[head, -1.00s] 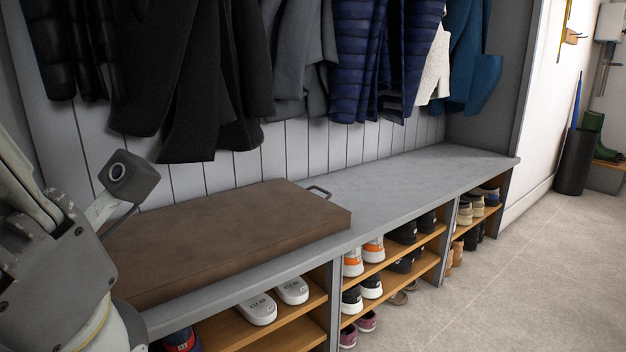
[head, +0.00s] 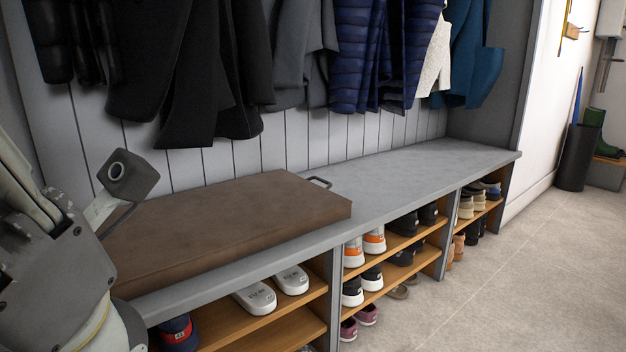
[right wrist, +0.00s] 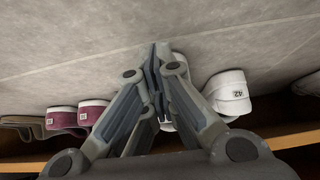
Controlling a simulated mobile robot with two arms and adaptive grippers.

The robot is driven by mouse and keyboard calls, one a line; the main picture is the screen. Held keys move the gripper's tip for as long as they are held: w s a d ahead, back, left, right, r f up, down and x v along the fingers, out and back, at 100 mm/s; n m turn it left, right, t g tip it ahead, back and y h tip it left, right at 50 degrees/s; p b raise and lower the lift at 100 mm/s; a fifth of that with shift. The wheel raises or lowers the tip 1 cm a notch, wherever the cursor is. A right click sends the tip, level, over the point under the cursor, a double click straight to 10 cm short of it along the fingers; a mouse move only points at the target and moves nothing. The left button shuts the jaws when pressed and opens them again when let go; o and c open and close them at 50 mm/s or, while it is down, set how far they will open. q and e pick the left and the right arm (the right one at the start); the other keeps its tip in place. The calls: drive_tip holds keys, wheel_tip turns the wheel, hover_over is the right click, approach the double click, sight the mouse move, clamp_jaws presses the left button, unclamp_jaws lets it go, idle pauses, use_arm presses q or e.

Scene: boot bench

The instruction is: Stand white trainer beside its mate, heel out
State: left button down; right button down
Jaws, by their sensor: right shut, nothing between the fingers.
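In the head view two white shoes, one nearer (head: 257,298) and one farther (head: 292,280), stand side by side on the upper shelf of the near bay, marked ends outward. The right wrist view shows a white trainer (right wrist: 228,92) with a dark number on its end. Another white shoe is mostly hidden behind my right gripper (right wrist: 158,58), which is shut and empty, its fingers together in front of the shoes. Which of these is the task's trainer I cannot tell. My left arm fills the left edge of the head view; its jaw opening is not clear.
A brown cushion (head: 220,225) lies on the grey bench top (head: 420,172). Maroon shoes (right wrist: 78,114) stand left of my right gripper in the wrist view. White-orange trainers (head: 364,247) and other shoes fill the farther bays. The floor (head: 500,270) in front is clear.

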drive_tip(key=shift+w+a+f+b, duration=0.1)
drive_tip(key=shift+w+a+b, duration=1.1)
drive_tip(key=shift+w, duration=0.3)
drive_tip(key=shift+w+a+f+b, duration=0.1)
drive_tip(key=shift+w+a+b, duration=0.8)
drive_tip(key=shift+w+b, duration=0.25)
drive_tip(key=shift+w+a+b, duration=0.85)
drive_tip(key=shift+w+b, duration=0.25)
drive_tip(key=shift+b, duration=0.05)
drive_tip(key=shift+w+a+r, duration=0.2)
drive_tip(key=s+d+r+p, duration=0.3)
drive_tip(key=p, duration=0.6)
drive_tip(key=shift+s+d+r, duration=0.1)
drive_tip(key=shift+s+r, duration=0.25)
drive_tip(key=shift+s, duration=0.05)
drive_tip(key=shift+s+d+r+p, duration=0.25)
drive_tip(key=shift+s+p, duration=0.1)
drive_tip(key=shift+p, duration=0.5)
drive_tip(key=shift+s, duration=0.1)
drive_tip(key=shift+f, duration=0.1)
